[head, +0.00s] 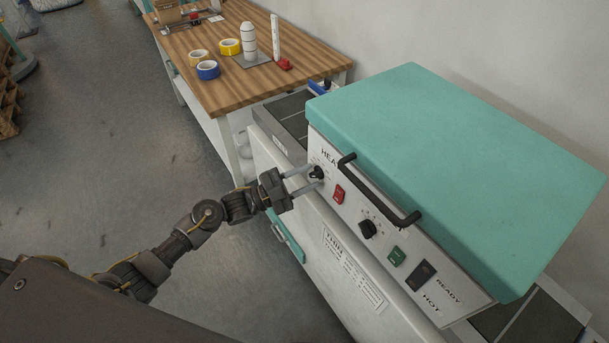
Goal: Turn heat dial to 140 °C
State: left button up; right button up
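The heat dial (316,172) is a small black knob at the left end of the sloped white control panel (385,236), below a partly covered "HEA..." label. My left gripper (315,175) reaches it from the left. Its two pale fingers are spread apart, with their tips on either side of the dial. I cannot tell whether they touch it. The dial's scale is too small and too covered to read. A second black dial (367,229) sits further right on the panel. My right gripper is not in view.
A red switch (339,194) and a black handle (380,190) are close to my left gripper. A green switch (396,256) sits further right. The teal lid (460,160) is down. A wooden table (215,85) with tape rolls stands behind.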

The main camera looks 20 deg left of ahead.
pick_arm(q)
jog(key=shift+d, duration=0.1)
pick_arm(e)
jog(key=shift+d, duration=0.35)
pick_arm(q)
jog(key=shift+w, duration=0.1)
grip_shut()
